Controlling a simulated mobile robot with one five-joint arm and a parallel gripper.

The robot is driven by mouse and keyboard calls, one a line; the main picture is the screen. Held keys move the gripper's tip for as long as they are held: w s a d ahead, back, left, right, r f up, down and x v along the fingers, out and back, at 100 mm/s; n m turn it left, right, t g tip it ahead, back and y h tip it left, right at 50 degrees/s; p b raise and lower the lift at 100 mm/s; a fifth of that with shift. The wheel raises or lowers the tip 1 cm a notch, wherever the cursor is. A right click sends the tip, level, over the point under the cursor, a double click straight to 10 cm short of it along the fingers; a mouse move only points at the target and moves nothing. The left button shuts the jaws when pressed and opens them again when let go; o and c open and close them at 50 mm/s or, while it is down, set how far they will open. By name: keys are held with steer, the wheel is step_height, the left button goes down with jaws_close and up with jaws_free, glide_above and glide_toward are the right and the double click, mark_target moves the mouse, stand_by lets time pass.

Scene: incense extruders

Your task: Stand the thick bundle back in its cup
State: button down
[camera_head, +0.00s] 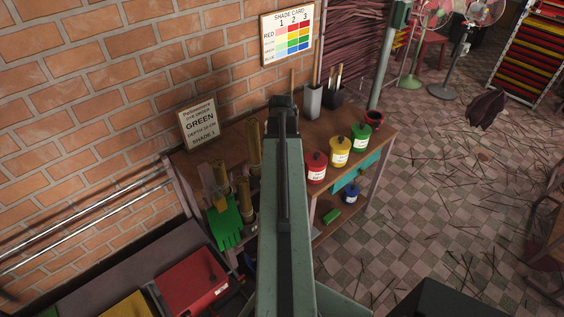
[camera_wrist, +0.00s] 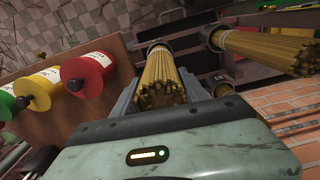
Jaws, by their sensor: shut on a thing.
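My gripper (camera_head: 283,104) is above the wooden workbench in the head view, its jaws hidden behind the arm. In the wrist view my gripper (camera_wrist: 172,92) is shut on a tan stick bundle (camera_wrist: 162,78), its cut ends facing the camera. The bundle's far end meets a round-rimmed cup (camera_wrist: 159,46); I cannot tell how deep it sits. A second tan bundle (camera_wrist: 272,50) leans from another rimmed cup (camera_wrist: 217,38), to the right. In the head view several bundles, one of them here (camera_head: 254,142), stand left of my arm.
Red (camera_head: 315,167), yellow (camera_head: 340,151) and green (camera_head: 361,136) pots line the bench's right side. A grey holder (camera_head: 312,101) with sticks stands at the back. A green glove (camera_head: 225,222) hangs at the left front. Floor to the right is open, with scattered sticks.

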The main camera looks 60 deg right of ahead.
steer(key=c, duration=0.5)
jaws_free()
step_height(320, 180, up, 8)
steer(key=p, duration=0.8)
steer(key=shift+f, duration=0.1)
steer(key=shift+w, duration=0.1)
